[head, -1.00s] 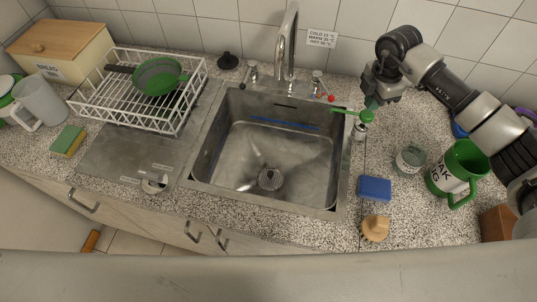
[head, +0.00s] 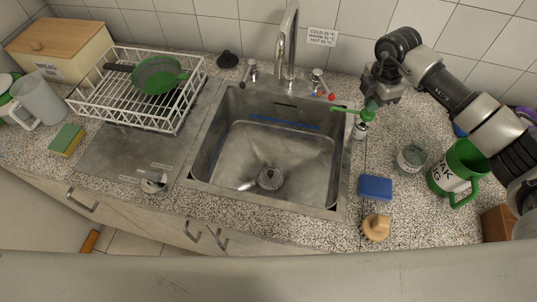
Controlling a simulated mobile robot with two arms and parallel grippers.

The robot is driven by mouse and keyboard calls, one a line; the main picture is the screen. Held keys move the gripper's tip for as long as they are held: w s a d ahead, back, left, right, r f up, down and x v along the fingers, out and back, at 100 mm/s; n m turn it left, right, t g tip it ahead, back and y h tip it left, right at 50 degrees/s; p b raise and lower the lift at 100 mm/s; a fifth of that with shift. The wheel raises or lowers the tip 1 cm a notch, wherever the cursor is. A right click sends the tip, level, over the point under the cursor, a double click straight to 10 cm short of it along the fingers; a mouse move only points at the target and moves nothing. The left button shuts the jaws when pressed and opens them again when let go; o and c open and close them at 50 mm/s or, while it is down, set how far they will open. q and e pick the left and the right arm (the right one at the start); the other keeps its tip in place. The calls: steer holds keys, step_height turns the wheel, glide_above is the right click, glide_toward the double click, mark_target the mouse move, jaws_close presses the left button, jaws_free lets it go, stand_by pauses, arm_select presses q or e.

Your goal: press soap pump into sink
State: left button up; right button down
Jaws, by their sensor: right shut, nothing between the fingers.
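The soap pump has a green head (head: 367,113) with a green spout pointing left over the right rim of the sink (head: 268,165). Its small pale bottle (head: 360,131) stands upright on the counter beside the sink's right edge. My right gripper (head: 371,101) is shut and empty, pointing down right above the green head. Its fingertips are at the top of the head; I cannot tell whether they touch it. The sink is empty apart from its drain and a blue strip on the back wall. My left gripper is not in view.
A chrome faucet (head: 291,45) with two taps stands behind the sink. A blue sponge (head: 375,187), a wooden brush (head: 376,227), a small jar (head: 411,158) and a green mug (head: 461,170) stand to the right. A white dish rack (head: 185,113) is at left.

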steer(key=shift+f+b, duration=0.85)
steer(key=shift+f, duration=0.6)
steer(key=shift+r, duration=0.1)
steer(key=shift+r+p, duration=1.35)
steer(key=shift+r, duration=0.5)
steer(key=shift+f, duration=0.2)
